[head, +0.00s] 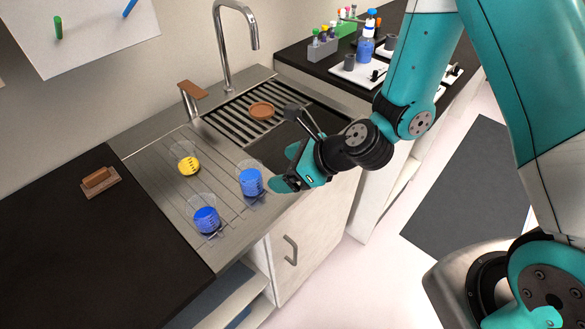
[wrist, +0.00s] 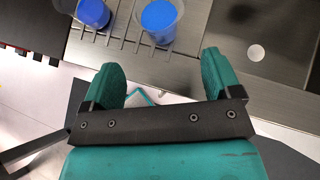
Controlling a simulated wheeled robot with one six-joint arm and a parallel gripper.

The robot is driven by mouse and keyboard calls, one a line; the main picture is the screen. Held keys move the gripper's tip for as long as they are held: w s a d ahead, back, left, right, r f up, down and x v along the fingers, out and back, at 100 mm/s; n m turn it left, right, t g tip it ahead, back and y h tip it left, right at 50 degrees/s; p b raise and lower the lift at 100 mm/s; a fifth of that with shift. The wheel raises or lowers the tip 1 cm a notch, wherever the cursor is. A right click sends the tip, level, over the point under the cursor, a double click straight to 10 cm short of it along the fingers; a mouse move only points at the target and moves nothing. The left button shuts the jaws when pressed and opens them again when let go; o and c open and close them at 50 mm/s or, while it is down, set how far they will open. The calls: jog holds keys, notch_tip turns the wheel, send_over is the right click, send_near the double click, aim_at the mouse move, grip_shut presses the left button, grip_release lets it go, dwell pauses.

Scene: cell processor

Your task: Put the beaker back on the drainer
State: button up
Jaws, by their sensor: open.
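Three clear beakers stand upright on the ribbed steel drainer (head: 160,180). One has yellow contents (head: 189,164) and stands toward the back. A blue one (head: 206,220) stands near the front edge. Another blue one (head: 250,182) stands at the right, closest to my gripper. My gripper (head: 284,168) is open and empty, just right of that nearest blue beaker and apart from it. In the wrist view, nothing is between my fingers (wrist: 162,72). The nearest blue beaker (wrist: 160,20) shows beyond the fingertips, with the other blue beaker (wrist: 93,13) to its left.
The sink (head: 285,147) lies behind my gripper, with a slatted rack (head: 235,112) holding a round brown dish (head: 261,110). A tall faucet (head: 224,50) rises at the back. A brown block (head: 97,178) sits on the clear dark counter (head: 80,240). Bottles and racks occupy the far counter.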

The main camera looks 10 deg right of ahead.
jog(key=s+r+n+g, duration=0.4)
jog(key=s+r+n, duration=0.4)
jog(key=r+n, duration=0.75)
jog(key=s+d+r+n+h, duration=0.2)
jog(key=s+n, duration=0.3)
jog(key=n, duration=0.3)
jog(key=s+d+r+n+g+h, duration=0.1)
jog(key=s+d+r+n+h, duration=0.1)
jog(key=n, duration=0.6)
jog(key=s+d+r, duration=0.1)
jog(key=s+d, duration=0.1)
jog(key=shift+s+g+h, duration=0.3)
jog(key=shift+s, duration=0.05)
